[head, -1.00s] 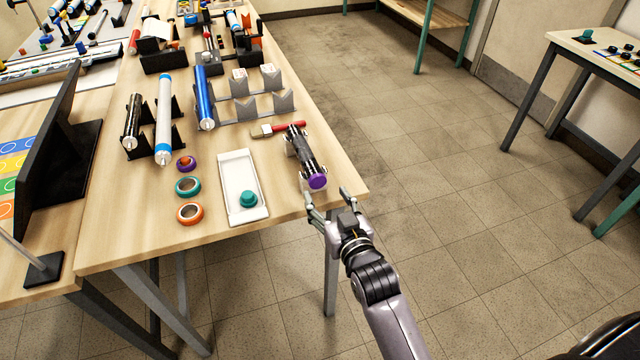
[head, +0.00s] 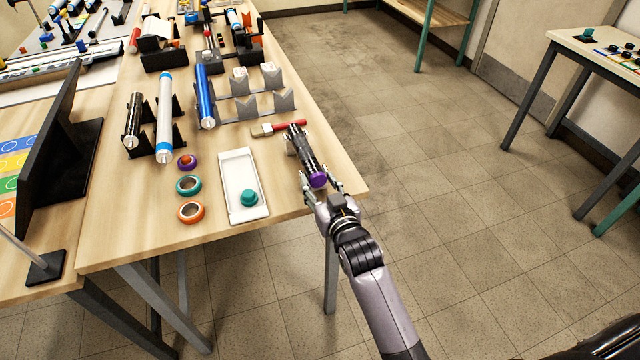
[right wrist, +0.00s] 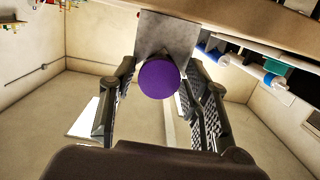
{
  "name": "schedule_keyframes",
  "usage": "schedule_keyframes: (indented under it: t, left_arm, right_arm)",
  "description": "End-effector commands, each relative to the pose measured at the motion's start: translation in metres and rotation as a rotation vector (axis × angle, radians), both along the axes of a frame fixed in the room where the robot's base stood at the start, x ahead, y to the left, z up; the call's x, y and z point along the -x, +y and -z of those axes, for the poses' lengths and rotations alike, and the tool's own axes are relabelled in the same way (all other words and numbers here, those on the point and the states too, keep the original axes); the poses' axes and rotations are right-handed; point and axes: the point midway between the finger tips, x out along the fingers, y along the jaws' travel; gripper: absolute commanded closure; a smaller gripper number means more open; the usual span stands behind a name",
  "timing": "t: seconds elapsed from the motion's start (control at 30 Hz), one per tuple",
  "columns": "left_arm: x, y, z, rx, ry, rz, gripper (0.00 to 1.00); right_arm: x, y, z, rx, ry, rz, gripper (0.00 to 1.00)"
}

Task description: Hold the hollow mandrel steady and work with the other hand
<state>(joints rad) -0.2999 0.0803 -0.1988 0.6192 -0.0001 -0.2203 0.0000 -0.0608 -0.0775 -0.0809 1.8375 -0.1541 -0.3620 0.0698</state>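A dark tube with a purple end (head: 318,180), which I take to be the hollow mandrel, lies along the right edge of the wooden table in a small stand. My right gripper (head: 323,189) is at its near end with the fingers spread. In the right wrist view the round purple end (right wrist: 158,79) sits between the open fingers (right wrist: 161,70), with gaps visible beside it. A grey stand plate (right wrist: 168,35) is behind the purple end. My left gripper is not in view.
A white tray (head: 233,160) with a teal knob (head: 249,197) lies left of the tube. A red-handled brush (head: 280,127) lies behind it. Tape rings (head: 188,186) and other tubes on black stands (head: 164,118) are farther left. The floor right of the table is clear.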

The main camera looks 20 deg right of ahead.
Motion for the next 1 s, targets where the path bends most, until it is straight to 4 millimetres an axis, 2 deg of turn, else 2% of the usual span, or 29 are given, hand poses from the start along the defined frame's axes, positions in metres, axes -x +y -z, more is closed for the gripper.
schedule_keyframes:
  t: [0.07,0.47,0.5,0.83,1.0]
  left_arm:
    - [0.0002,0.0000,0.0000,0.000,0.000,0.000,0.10]
    - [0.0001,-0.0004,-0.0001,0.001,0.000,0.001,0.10]
    - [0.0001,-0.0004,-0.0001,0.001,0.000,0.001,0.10]
    - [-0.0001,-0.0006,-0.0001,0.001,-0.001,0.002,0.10]
    - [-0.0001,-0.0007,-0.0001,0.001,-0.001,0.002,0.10]
  right_arm:
    - [0.0001,0.0000,0.0001,0.000,0.000,0.000,0.64]
    - [0.0002,0.0000,0.0001,0.000,0.000,0.000,0.91]
    - [0.0002,0.0000,0.0001,0.000,0.000,0.000,0.65]
    - [0.0002,0.0000,0.0001,0.000,0.000,0.000,0.43]
    - [0.0002,0.0000,0.0001,0.000,0.000,0.000,0.43]
